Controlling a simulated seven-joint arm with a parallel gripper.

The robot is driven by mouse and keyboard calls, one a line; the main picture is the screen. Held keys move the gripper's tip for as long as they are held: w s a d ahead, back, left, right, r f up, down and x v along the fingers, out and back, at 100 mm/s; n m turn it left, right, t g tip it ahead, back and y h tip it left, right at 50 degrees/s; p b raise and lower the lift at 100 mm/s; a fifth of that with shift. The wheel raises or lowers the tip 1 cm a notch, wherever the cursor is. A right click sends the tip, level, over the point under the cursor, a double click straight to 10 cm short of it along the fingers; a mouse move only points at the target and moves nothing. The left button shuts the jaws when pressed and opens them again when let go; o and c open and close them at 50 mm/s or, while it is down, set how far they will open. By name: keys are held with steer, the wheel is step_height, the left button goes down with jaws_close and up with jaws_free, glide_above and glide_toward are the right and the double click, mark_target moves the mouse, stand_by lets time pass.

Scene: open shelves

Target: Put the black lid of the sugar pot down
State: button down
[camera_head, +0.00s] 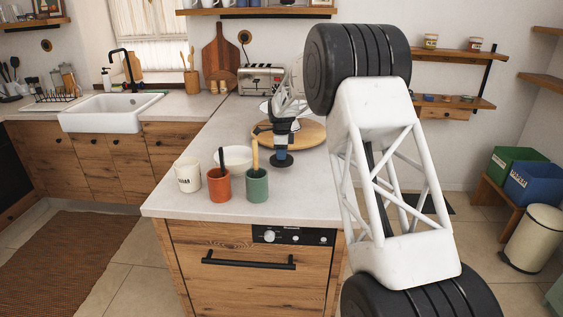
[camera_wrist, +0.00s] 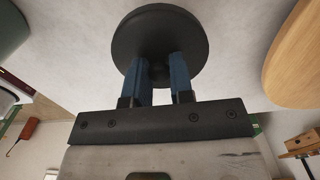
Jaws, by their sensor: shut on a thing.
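The black lid (camera_wrist: 160,28) is a round dark disc in the wrist view. My gripper (camera_wrist: 158,70) has its two blue fingers shut on the lid's knob, which is mostly hidden between them. In the head view my gripper (camera_head: 282,143) points down over the counter, with the lid (camera_head: 283,160) flat beneath it, close to the worktop. Whether the lid touches the worktop I cannot tell. A white pot with dark lettering (camera_head: 188,178) stands at the counter's left front; its lettering is too small to read surely.
On the counter (camera_head: 200,141), an orange mug (camera_head: 219,187), a green mug (camera_head: 257,187) with a wooden utensil and a white bowl (camera_head: 232,157) stand left of the gripper. A round wooden board (camera_head: 309,134) lies behind it to the right. Bare worktop lies in front.

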steer(key=shift+f, duration=1.75)
steer(key=shift+f, duration=0.15)
steer(key=c, duration=1)
jaws_free()
step_height(320, 180, up, 12)
steer(key=shift+r, duration=0.2)
